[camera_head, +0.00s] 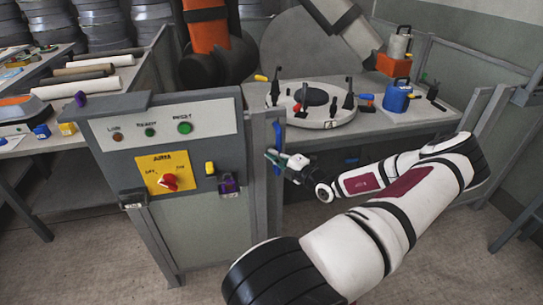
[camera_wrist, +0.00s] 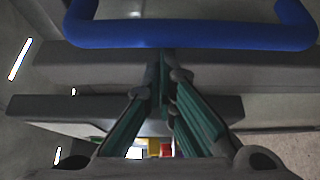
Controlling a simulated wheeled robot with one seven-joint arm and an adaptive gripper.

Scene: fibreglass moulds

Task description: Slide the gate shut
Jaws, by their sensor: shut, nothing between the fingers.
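The gate (camera_head: 262,180) shows as a grey upright frame at the right side of the control cabinet, with a blue handle (camera_head: 277,136) on it. The space to its right, in front of the worktable, is open. My gripper (camera_head: 271,156) is shut and empty, close to the gate at about the handle's height. In the wrist view the blue handle (camera_wrist: 190,35) crosses the top as a bar, just past my fingertips (camera_wrist: 166,72). Grey gate bars (camera_wrist: 90,62) lie behind the fingers. I cannot tell whether the fingertips touch the handle or the gate.
The control cabinet (camera_head: 205,205) has buttons and a red knob (camera_head: 168,181). The worktable (camera_head: 420,118) holds a round mould (camera_head: 312,112) with clamps and a blue jug (camera_head: 397,97). A grey post frame (camera_head: 490,112) stands at the right. Grey floor is bare in front.

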